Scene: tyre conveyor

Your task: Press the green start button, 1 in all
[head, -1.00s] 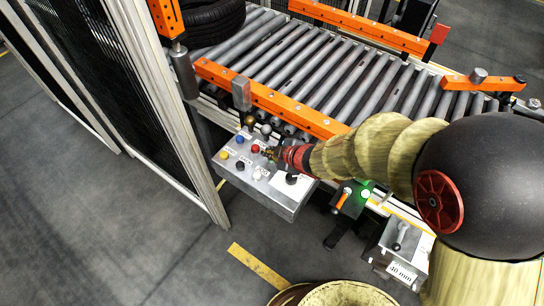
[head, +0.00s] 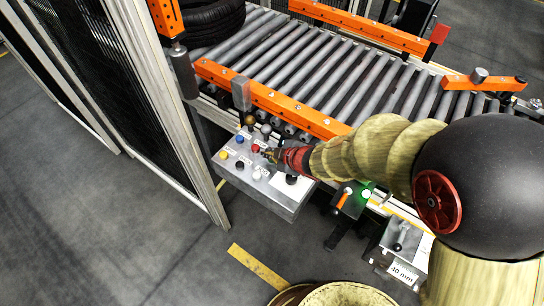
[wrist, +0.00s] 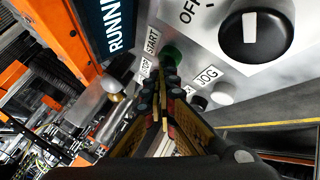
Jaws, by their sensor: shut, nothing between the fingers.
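The green start button (wrist: 170,54) shows in the wrist view beside the START label (wrist: 152,40), partly covered by my fingertips. In the head view my gripper hides it. My gripper (wrist: 168,78) is shut and empty, its tips at the lower edge of the green button in the picture; I cannot tell whether they touch it. In the head view my gripper (head: 268,154) reaches left over the grey control box (head: 284,205).
Red (head: 255,148), blue (head: 240,139) and yellow (head: 224,155) buttons sit on the same box. A large black knob (wrist: 252,37) and JOG label (wrist: 208,75) are close by. The roller conveyor (head: 330,75) runs behind; a mesh fence (head: 130,80) stands left.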

